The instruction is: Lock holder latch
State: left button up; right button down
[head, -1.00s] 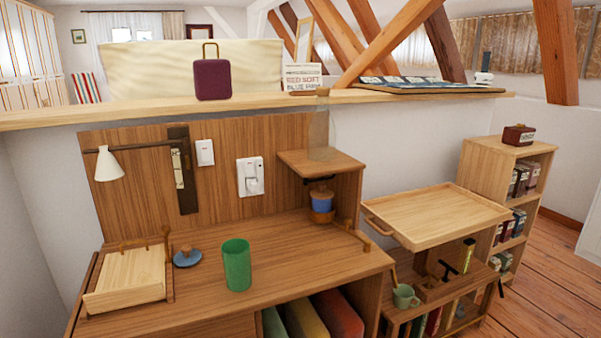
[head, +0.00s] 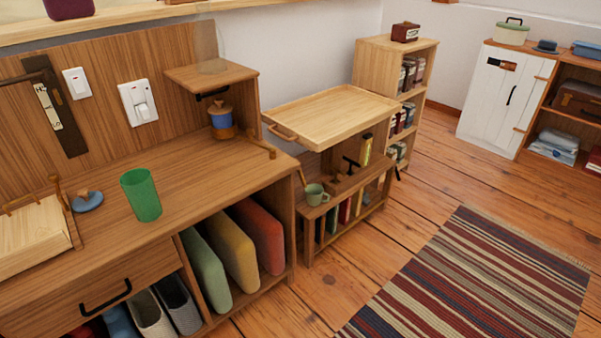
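No part of either gripper shows in the head view. I cannot tell for certain which piece is the holder latch. On the low shelf unit, a black T-shaped lever (head: 350,162) stands on a small wooden block, beside a yellow-and-black upright item (head: 367,149). Another dark metal piece (head: 212,94) is fixed under the small raised shelf (head: 235,80), above a blue jar (head: 222,122) with a wooden top. Both pieces are too small to tell whether they are locked.
A green cup (head: 140,195) and a blue lid (head: 87,201) stand on the desk (head: 180,200). A wooden tray (head: 330,115) overhangs the low shelf unit, which holds a green mug (head: 316,194). A white cabinet (head: 503,95) stands at back right. Floor and striped rug (head: 470,285) are clear.

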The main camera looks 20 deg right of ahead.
aim_at(299, 172)
jog(key=l+u, duration=0.15)
jog(key=l, duration=0.35)
jog(key=l+u, duration=0.1)
jog(key=l, duration=0.35)
jog(key=k+l+u, duration=0.15)
jog(key=l, duration=0.3)
jog(key=l+u, duration=0.15)
jog(key=l, duration=0.35)
jog(key=k+l+u, duration=0.15)
jog(key=l, duration=0.3)
